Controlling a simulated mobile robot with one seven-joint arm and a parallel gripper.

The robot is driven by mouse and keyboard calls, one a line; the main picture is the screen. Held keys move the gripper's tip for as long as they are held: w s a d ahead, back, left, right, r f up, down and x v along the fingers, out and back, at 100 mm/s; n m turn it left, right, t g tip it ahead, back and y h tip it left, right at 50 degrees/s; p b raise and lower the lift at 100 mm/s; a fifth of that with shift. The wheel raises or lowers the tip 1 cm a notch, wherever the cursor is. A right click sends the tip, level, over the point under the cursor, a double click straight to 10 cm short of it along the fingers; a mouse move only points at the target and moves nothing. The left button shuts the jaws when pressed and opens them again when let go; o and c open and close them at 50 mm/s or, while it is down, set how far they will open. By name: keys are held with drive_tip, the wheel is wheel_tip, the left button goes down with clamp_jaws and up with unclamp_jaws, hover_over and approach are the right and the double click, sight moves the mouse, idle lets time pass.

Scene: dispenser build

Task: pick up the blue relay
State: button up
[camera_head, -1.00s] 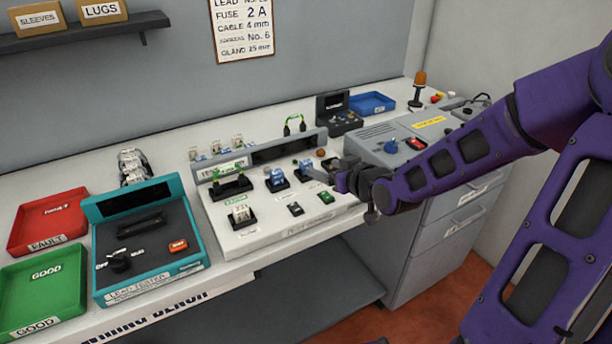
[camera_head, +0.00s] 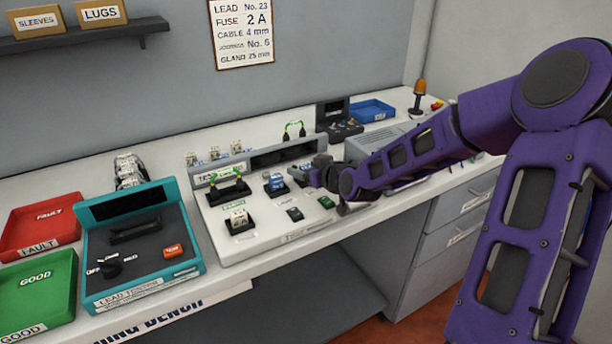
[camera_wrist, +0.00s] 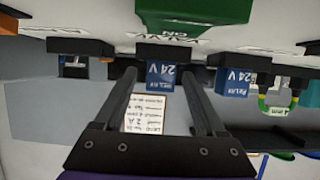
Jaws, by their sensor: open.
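Two blue relays marked 24 V show in the wrist view. One blue relay (camera_wrist: 161,77) lies between the fingers of my open gripper (camera_wrist: 159,72), with a gap visible on both sides. The other blue relay (camera_wrist: 231,82) is outside the right finger. Each sits against a black socket. In the head view, one blue relay (camera_head: 276,182) stands in its socket on the white test panel (camera_head: 275,220).
A green-wired part (camera_head: 229,187) and a white part (camera_head: 239,219) sit on the panel's left. The teal lead tester (camera_head: 205,270), red tray (camera_head: 78,235) and green tray (camera_head: 70,290) are farther left.

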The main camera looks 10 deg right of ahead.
drive_tip(key=shift+c, duration=0.3)
clamp_jaws()
